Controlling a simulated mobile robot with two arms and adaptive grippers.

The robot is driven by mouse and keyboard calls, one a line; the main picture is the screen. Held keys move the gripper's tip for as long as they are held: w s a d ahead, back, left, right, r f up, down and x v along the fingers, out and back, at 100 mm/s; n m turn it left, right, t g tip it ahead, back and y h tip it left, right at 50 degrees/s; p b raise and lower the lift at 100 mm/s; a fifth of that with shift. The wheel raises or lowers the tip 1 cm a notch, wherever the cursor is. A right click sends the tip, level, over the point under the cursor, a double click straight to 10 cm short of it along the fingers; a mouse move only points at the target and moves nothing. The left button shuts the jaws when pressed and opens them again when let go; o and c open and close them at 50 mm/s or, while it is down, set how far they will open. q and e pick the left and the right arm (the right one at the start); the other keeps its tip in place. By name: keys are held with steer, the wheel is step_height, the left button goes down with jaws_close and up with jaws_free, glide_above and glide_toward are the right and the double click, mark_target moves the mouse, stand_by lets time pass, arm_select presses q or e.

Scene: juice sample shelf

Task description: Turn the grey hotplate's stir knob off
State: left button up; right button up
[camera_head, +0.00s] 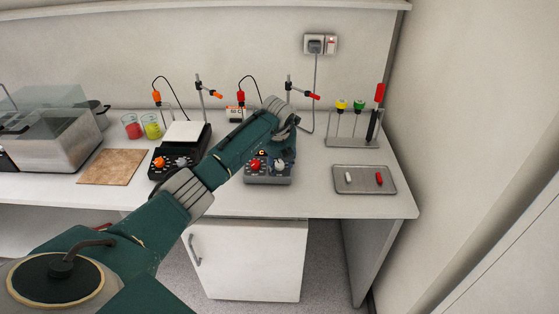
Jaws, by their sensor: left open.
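The grey hotplate (268,180) stands on the bench near its front edge, partly covered by my left arm. Its front panel has a red knob (255,166) on the left and a pale grey knob (279,164) on the right. I cannot read which one is the stir knob or where it points. My left gripper (291,121) is open and holds nothing visible. It is above and behind the knobs, over the back part of the hotplate, apart from both knobs. The top plate is mostly hidden. My right gripper is not in view.
A black hotplate (176,166) with a white top and orange knob stands to the left. Stands with probes and cables rise behind. A metal tray (364,180) with two stir bars lies right, below a rack (354,142). A brown board (113,167) and beakers are farther left.

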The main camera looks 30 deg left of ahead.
arm_select(q)
steer(key=shift+f, duration=0.1)
steer(key=shift+c, duration=0.3)
jaws_close()
